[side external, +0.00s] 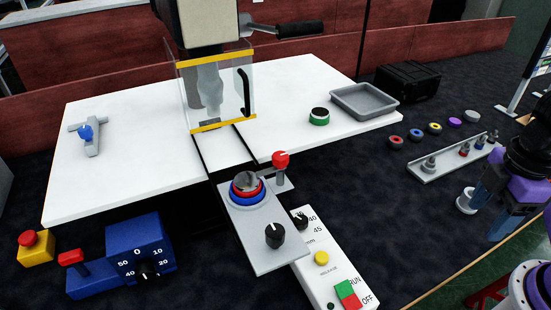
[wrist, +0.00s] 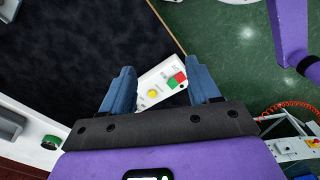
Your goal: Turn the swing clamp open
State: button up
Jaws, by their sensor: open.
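A grey plate (side external: 262,228) holds a part with blue and red rings (side external: 247,188) and a dark, shiny top. A red-knobbed post (side external: 280,168) stands on a small grey base close to the right of the rings; it looks like the swing clamp, though its arm over the part is hard to make out. A black knob (side external: 275,235) sits at the plate's front. My gripper (side external: 482,218) is at the far right, well away from the clamp. In the wrist view my gripper (wrist: 163,84) is open, with nothing held between its blue fingers; the clamp is not clearly visible there.
A white control panel (side external: 322,268) with a yellow button and red and green switches adjoins the plate; it also shows in the wrist view (wrist: 160,86). A grey rack (side external: 440,163) of parts lies between clamp and gripper. A clear guard (side external: 217,90) stands behind.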

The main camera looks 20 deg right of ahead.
jog(key=w+a+f+n+t+h, duration=0.25)
jog(key=w+n+h, duration=0.3)
jog(key=w, duration=0.35)
jog(key=n+t, duration=1.5)
send_near(279, 151)
jog(key=shift+y, duration=0.35)
jog(key=x, duration=1)
jog(key=shift+w+d, duration=0.1)
jog(key=shift+d, duration=0.15)
jog(key=shift+c, duration=0.2)
jog(key=c, duration=0.9)
